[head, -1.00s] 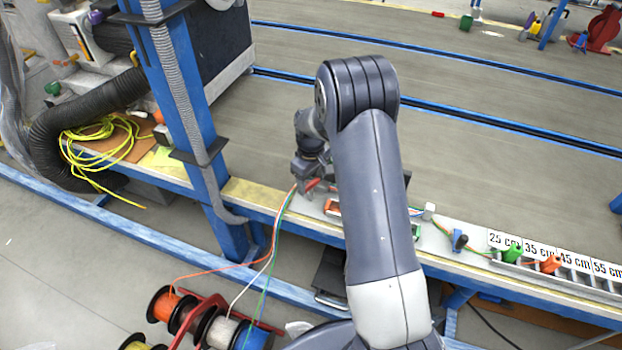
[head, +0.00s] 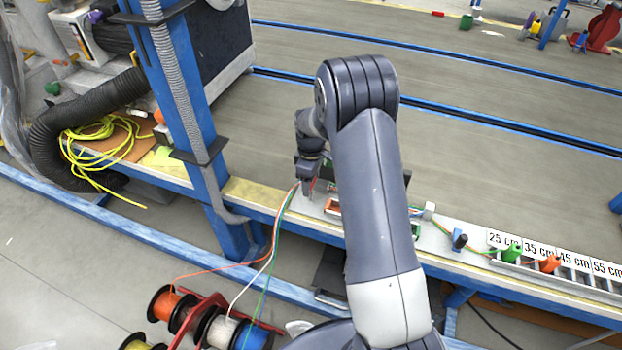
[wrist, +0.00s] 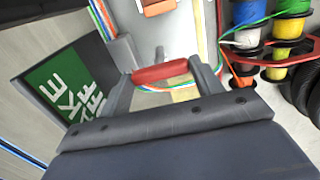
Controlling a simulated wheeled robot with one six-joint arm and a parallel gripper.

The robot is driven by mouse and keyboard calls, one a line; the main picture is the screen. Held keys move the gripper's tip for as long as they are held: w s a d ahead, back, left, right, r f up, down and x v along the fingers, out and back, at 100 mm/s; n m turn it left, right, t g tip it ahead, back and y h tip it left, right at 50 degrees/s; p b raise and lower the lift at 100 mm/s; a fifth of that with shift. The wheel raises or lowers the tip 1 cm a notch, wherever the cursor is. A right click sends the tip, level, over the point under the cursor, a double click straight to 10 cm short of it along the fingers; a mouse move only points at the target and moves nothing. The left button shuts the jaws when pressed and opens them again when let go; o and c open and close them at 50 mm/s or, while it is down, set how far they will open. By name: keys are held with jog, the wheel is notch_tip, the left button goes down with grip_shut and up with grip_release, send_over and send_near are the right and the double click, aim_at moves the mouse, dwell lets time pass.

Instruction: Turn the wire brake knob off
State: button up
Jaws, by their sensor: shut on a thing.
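The red wire brake knob (wrist: 160,73) lies between the two fingers of my gripper (wrist: 164,80) in the wrist view, with a finger at each end of it. My gripper is shut on it. In the head view my gripper (head: 310,181) points down at the bench, with a bit of red between its fingers. A green sign with white letters (wrist: 66,88) stands left of the knob in the wrist view; only part of its text shows.
Orange, white and green wires (head: 277,235) run from spools (head: 207,328) on the floor up to the bench, close beside my gripper. A blue post (head: 185,110) stands to the left. Marked wire slots (head: 545,254) lie at the right.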

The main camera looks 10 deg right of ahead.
jog(key=o, duration=1)
jog(key=shift+r, duration=0.15)
notch_tip(320, 180, up, 11)
jog(key=shift+f+p, duration=0.2)
jog(key=shift+p, duration=0.55)
notch_tip(320, 180, down, 11)
jog(key=shift+b, duration=0.8)
